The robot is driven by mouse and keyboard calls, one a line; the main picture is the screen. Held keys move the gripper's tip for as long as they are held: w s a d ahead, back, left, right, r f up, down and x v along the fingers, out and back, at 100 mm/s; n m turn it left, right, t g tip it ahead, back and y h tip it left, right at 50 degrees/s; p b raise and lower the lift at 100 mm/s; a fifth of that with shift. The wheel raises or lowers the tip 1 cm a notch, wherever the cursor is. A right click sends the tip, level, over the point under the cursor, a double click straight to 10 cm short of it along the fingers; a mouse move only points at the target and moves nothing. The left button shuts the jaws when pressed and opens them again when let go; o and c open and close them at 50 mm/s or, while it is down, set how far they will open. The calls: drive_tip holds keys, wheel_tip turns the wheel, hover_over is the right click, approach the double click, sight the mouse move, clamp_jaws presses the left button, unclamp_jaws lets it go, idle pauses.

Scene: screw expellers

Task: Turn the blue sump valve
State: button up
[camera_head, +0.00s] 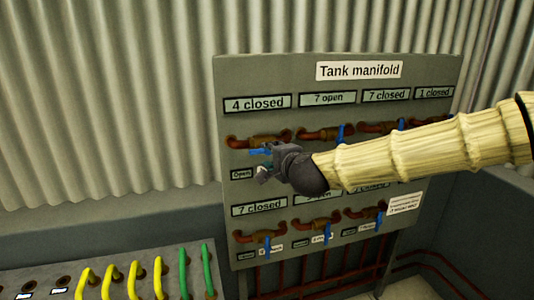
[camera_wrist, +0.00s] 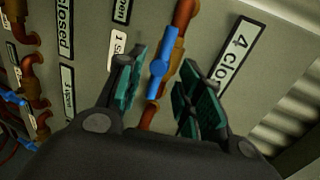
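A grey panel (camera_head: 340,69) headed "Tank manifold" carries two rows of copper-coloured pipe valves with blue handles. My gripper (camera_head: 262,160) is at the top-left valve, under the "4 closed" label (camera_head: 257,103). That valve's blue handle (camera_head: 259,151) lies roughly level and is partly hidden by my gripper. In the wrist view, the blue handle (camera_wrist: 161,64) shows between the two green-padded fingers of my gripper (camera_wrist: 162,88). The fingers are open, with a gap on each side of the handle. I cannot read which valve is named sump.
Other blue handles, such as the lower-left one (camera_head: 266,246) and the top-row one (camera_head: 340,133), hang down nearby. A white notice (camera_head: 405,203) is at the panel's lower right. A grey bench with yellow hoses (camera_head: 133,278) and green hoses (camera_head: 208,268) stands at lower left.

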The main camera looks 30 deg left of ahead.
drive_tip(key=v, duration=0.5)
drive_tip(key=shift+s+d, duration=0.25)
drive_tip(key=shift+d, duration=0.05)
drive_tip(key=s+d+b, duration=0.1)
drive_tip(key=s+d, duration=0.4)
drive_tip(key=d, duration=0.1)
idle(0.6)
idle(0.3)
